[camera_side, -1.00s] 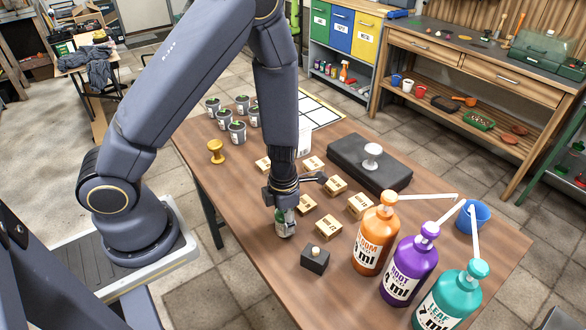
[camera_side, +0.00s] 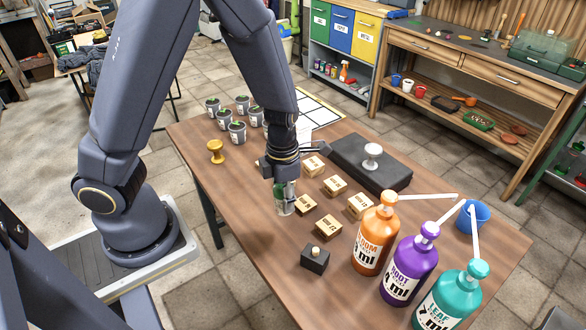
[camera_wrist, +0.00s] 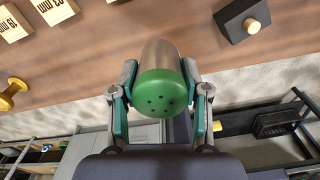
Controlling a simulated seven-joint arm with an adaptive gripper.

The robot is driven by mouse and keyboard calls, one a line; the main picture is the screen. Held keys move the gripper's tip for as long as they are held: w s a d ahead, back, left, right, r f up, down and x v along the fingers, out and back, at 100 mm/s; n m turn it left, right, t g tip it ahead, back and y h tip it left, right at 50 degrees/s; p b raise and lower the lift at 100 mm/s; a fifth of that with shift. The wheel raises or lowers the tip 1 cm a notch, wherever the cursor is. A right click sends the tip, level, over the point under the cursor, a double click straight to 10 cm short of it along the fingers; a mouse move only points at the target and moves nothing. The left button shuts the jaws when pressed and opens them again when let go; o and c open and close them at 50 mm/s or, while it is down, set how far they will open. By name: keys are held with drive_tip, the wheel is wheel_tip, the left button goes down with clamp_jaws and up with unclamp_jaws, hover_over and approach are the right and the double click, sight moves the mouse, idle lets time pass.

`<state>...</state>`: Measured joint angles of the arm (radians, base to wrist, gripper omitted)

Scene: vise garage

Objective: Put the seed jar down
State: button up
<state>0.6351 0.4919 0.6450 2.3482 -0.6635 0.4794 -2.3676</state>
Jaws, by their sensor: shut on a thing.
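The seed jar (camera_wrist: 160,90) has a green lid with small holes, which faces the camera in the wrist view. Its metallic-looking body extends beyond the lid. My gripper (camera_wrist: 160,78) is shut on it, with one finger on each side. In the side view the jar (camera_side: 285,204) hangs below my gripper (camera_side: 284,189), partly covered by the fingers, over the near left part of the wooden table (camera_side: 215,185). It looks close to upright and raised off the table, though the exact gap is hard to judge.
Several labelled wooden blocks (camera_side: 327,228) stand close to the right. A dark block with a knob (camera_side: 315,260) is in front. A yellow spool-shaped piece (camera_side: 215,151) and grey pots (camera_side: 237,132) are left and behind. Pump bottles (camera_side: 375,240) stand front right. Bare table lies left of the jar.

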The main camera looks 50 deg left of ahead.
drive_tip(key=shift+w+r+m, duration=0.1)
drive_tip(key=shift+r+m, duration=0.2)
drive_tip(key=shift+r, duration=0.5)
drive_tip(key=shift+w+d+m, duration=0.1)
drive_tip(key=shift+w+m, duration=0.1)
drive_tip(key=shift+m, duration=0.4)
drive_tip(key=s+a+f+n, duration=0.1)
drive_tip(key=a+f, duration=0.1)
drive_tip(key=a, duration=0.8)
drive_tip(key=s+a+f+n, duration=0.1)
drive_tip(key=s+a, duration=0.1)
drive_tip(key=a, duration=0.8)
drive_tip(key=f, duration=0.6)
drive_tip(key=shift+w+a+f, duration=0.1)
drive_tip(key=shift+w+a, duration=0.05)
drive_tip(key=shift+w, duration=0.05)
drive_tip(key=shift+f, duration=0.25)
